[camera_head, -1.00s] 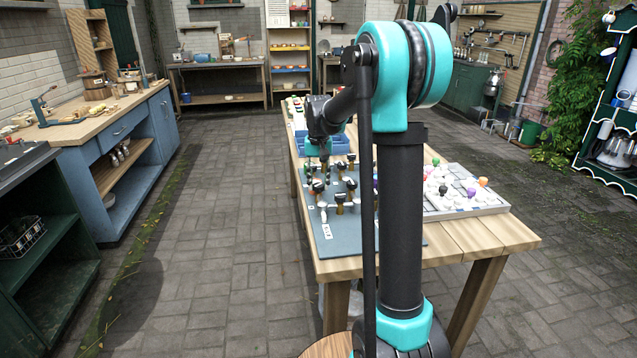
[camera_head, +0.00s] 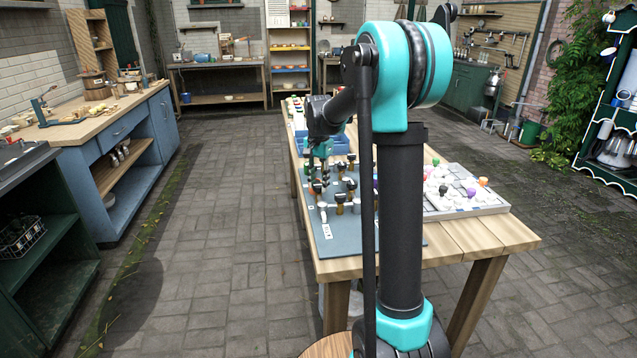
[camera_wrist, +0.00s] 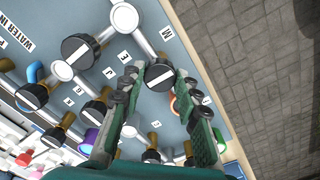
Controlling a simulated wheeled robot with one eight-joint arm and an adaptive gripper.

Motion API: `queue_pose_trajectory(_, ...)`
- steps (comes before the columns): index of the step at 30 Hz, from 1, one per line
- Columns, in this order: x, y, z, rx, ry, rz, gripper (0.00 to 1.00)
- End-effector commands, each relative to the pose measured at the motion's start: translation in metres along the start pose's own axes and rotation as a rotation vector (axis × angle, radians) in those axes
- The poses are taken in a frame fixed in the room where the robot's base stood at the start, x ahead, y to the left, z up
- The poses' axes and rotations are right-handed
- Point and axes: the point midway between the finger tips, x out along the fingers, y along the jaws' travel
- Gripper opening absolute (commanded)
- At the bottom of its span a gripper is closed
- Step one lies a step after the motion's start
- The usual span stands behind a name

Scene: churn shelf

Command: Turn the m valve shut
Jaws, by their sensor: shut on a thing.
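In the wrist view, a black round valve knob (camera_wrist: 159,76) with a white bar on top sits at the end of a silver pipe, close to the M label (camera_wrist: 166,34). The bar looks slanted across the pipe's line. My gripper (camera_wrist: 158,73) has its two green fingers on either side of this knob and is shut on it. In the head view, my gripper (camera_head: 320,160) reaches down to the grey valve board (camera_head: 345,238) on the wooden table. My arm hides part of the board there, and the held knob cannot be made out.
Another black knob (camera_wrist: 80,50) stands left of the held one in the wrist view, with several more knobs and pipes below. A white tray (camera_head: 490,208) of coloured parts lies right of the board. Paved floor (camera_head: 215,230) left of the table is clear.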

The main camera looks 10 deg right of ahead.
Motion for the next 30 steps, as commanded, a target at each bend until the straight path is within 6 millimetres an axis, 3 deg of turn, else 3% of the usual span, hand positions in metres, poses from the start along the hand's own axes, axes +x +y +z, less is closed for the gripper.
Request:
queue_pose_trajectory(13, -0.0004, -0.0004, -0.0005, 0.010, 0.001, -0.001, 0.03)
queue_pose_trajectory(14, -0.0004, -0.0004, -0.0005, 0.010, 0.001, -0.001, 0.33)
queue_pose_trajectory(18, -0.0003, -0.0003, -0.0004, 0.010, 0.001, -0.001, 0.50)
queue_pose_trajectory(30, -0.0054, -0.0001, -0.0002, 0.009, 0.000, 0.000, 0.53)
